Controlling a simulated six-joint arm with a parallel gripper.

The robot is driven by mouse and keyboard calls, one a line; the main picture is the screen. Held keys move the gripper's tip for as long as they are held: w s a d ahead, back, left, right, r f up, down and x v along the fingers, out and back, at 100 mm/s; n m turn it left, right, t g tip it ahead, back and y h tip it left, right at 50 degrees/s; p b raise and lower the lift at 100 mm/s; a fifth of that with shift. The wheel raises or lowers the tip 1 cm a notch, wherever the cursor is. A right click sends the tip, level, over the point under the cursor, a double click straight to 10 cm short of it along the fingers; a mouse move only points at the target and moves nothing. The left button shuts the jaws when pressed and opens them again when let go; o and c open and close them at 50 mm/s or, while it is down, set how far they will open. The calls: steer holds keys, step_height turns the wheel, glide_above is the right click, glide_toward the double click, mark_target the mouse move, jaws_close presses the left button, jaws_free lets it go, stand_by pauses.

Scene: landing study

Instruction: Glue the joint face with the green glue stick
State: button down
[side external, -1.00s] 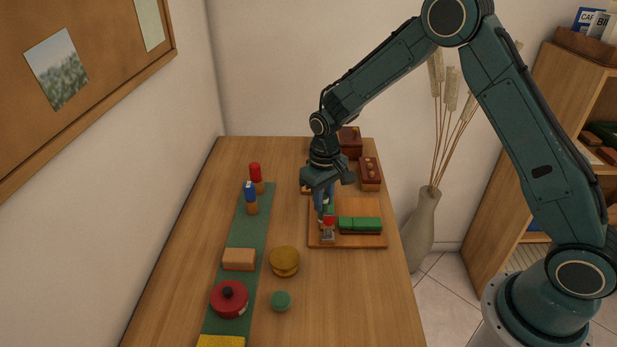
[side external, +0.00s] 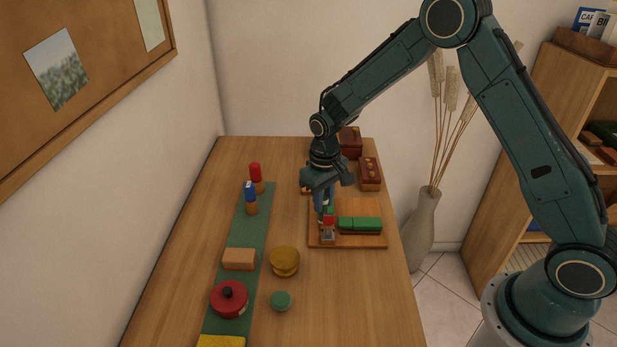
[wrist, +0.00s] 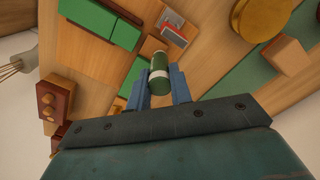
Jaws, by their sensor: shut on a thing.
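My gripper (side external: 325,207) is shut on the green glue stick (wrist: 159,80), a green cylinder with a pale band, seen between the two blue fingers in the wrist view. It is over the left part of a wooden board (side external: 374,242). A small red and grey piece (side external: 328,233) is at the board's left side, just below the fingers in the side view. It also shows in the wrist view (wrist: 173,34), close to the stick's far end. Whether stick and piece touch, I cannot tell. A green block (side external: 360,225) lies on the board to the right.
A red-topped piece (side external: 255,173) and a blue-topped piece (side external: 250,196) stand at the left. A wooden block (side external: 239,259), a red lidded pot (side external: 229,298), a yellow round thing (side external: 285,261) and a small green round piece (side external: 281,300) are nearer. A brown box (side external: 370,173) stands behind the board.

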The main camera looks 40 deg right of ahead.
steer(key=shift+f, duration=0.45)
stand_by(0.4)
steer(key=shift+d, duration=0.1)
steer(key=shift+s+d+r, duration=0.1)
steer(key=shift+s+d, duration=0.75)
steer(key=shift+s, duration=0.05)
steer(key=shift+w+a, duration=0.95)
steer(key=shift+s, duration=0.1)
